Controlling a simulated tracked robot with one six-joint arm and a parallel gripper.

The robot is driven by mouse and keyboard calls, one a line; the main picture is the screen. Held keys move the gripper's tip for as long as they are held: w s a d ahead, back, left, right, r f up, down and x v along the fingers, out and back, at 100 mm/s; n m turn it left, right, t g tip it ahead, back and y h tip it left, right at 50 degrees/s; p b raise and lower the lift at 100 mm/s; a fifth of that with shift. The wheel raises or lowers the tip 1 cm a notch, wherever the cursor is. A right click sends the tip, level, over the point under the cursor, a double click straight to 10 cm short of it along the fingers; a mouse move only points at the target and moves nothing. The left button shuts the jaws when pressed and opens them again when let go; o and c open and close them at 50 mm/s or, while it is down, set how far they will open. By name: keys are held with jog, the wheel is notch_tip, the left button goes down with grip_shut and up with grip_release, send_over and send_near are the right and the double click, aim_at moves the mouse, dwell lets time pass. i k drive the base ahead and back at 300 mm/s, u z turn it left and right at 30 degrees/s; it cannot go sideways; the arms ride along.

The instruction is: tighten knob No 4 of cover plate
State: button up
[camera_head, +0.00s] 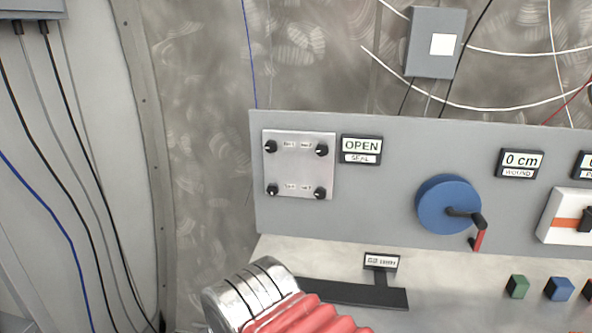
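The cover plate (300,168) is a light, near-square metal sheet on the left end of the grey panel. It has a black knob near each corner: top left (271,146), top right (321,149), bottom left (272,190) and bottom right (320,193). Small labels beside the knobs are too blurred to tell for certain which is No 4. A sign (361,149) right of the plate reads OPEN, SEAL. A silver banded part and a red ribbed sleeve of my arm show at the bottom, below the plate. My gripper's fingers are not seen, and nothing touches the knobs.
Right of the plate are a blue wheel (445,204) with a crank handle and a 0 cm WOUND display (520,163). A small sign on a black stand (381,262) and coloured blocks stand on the ledge. Cables hang on the left wall. Space before the plate is clear.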

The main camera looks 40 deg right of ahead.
aim_at(273, 189)
jog(key=u, duration=0.2)
jog(key=k, duration=0.5)
jog(key=u, duration=0.55)
jog(key=k, duration=0.85)
jog(key=u, duration=0.35)
jog(key=i, duration=1.25)
jog(key=u, duration=0.4)
